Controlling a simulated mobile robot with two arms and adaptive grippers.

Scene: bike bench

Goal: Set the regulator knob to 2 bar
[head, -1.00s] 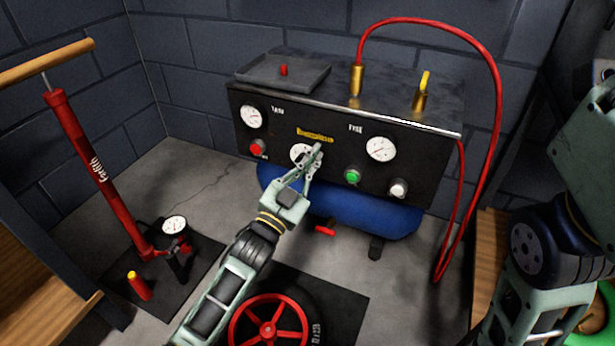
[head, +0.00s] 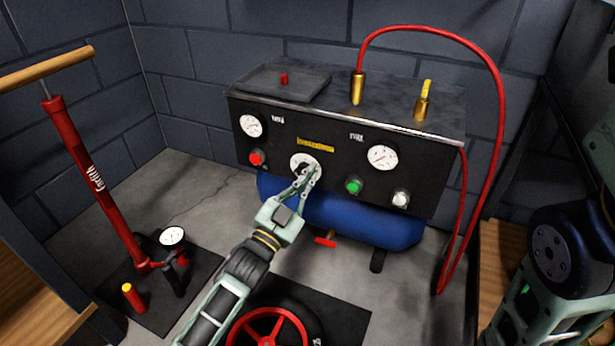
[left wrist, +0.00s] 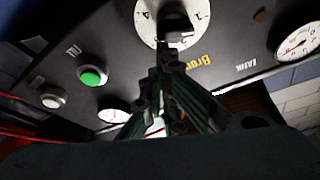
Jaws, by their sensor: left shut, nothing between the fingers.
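The regulator knob (left wrist: 176,24) is dark and sits on a round white dial (left wrist: 146,20) on the black compressor panel. In the left wrist view the panel appears upside down, and a few dial digits show. The pointed setting is too unclear to read. In the head view the dial (head: 297,160) is partly covered by my left gripper (head: 314,174). My left gripper is shut and empty, its tips just below and in front of the knob. In the left wrist view its fingers (left wrist: 170,58) overlap the knob's edge; I cannot tell whether they touch. My right gripper is out of view.
Gauges (head: 382,157) (head: 251,125), a red button (head: 256,158), a green button (head: 353,187) and a white button (head: 401,198) surround the dial. A red hose (head: 495,120) loops at the right. A red pump (head: 85,165) stands left. A red-spoked wheel (head: 268,328) lies below.

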